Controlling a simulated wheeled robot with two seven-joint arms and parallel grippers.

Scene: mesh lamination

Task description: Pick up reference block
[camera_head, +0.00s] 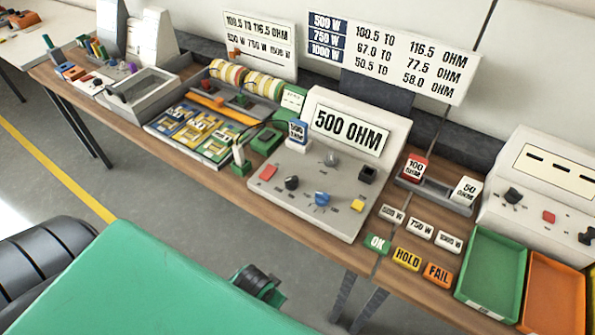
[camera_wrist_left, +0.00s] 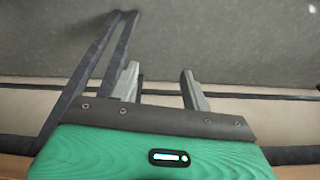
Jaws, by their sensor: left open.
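Small blocks that look like reference blocks stand on the bench in the head view. A red-topped block marked 100 OHM (camera_head: 414,168) and a white block marked 50 OHM (camera_head: 465,191) sit in a grey holder (camera_head: 434,193). A blue-and-white block (camera_head: 298,131) with small lettering stands at the back left of the grey tester with the 500 OHM display (camera_head: 347,131). My left gripper (camera_wrist_left: 160,88) is open and empty in the left wrist view, over the grey floor near a table edge. No block shows between its fingers. My right gripper is not in view.
Small OK (camera_head: 376,243), HOLD (camera_head: 407,258) and FAIL (camera_head: 438,274) blocks lie near the front edge. A green tray (camera_head: 490,272) and an orange tray (camera_head: 552,290) are at the right. Mesh cards (camera_head: 205,133) and rolls (camera_head: 248,82) are left of the tester. Signs stand behind.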

